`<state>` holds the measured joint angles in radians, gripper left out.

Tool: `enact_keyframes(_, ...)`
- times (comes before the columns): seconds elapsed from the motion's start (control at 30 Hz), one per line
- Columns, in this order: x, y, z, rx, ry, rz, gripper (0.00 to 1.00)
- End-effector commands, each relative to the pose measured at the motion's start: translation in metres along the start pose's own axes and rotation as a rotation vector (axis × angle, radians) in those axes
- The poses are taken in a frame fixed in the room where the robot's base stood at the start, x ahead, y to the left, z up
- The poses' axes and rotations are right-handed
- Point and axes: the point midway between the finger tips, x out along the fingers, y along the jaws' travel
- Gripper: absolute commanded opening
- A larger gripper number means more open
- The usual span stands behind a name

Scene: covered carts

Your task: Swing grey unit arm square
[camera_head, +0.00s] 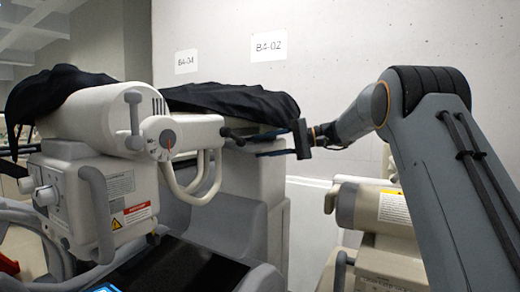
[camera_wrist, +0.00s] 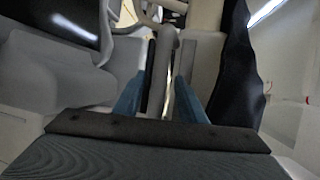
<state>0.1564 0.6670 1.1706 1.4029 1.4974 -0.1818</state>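The grey unit (camera_head: 75,190) fills the left of the head view, with handles and warning labels. Its pale arm (camera_head: 195,132) reaches right from a round joint with a dial and ends in a dark tip (camera_head: 232,135). My gripper (camera_head: 260,146) is just right of that tip, its two blue fingers spread and pointing left. In the wrist view, my gripper (camera_wrist: 162,80) has its fingers apart on either side of a long grey bar (camera_wrist: 162,60), probably part of the unit's arm. I cannot tell whether either finger touches it.
Black covers (camera_head: 230,100) drape over the unit and the cart behind. A second beige unit (camera_head: 380,205) stands low at the right, below my arm. A pale wall with signs B4-01 (camera_head: 186,62) and B4-02 (camera_head: 268,46) is behind. A dark cloth (camera_wrist: 235,75) hangs close at right in the wrist view.

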Motion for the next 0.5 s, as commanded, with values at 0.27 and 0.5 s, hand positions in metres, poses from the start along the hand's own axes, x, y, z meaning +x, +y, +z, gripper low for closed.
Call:
enact_keyframes(0.27,-0.047,0.003,-0.002,0.0,0.006,0.001,0.37)
enact_keyframes(0.5,-0.062,0.001,-0.001,0.0,0.003,0.001,0.37)
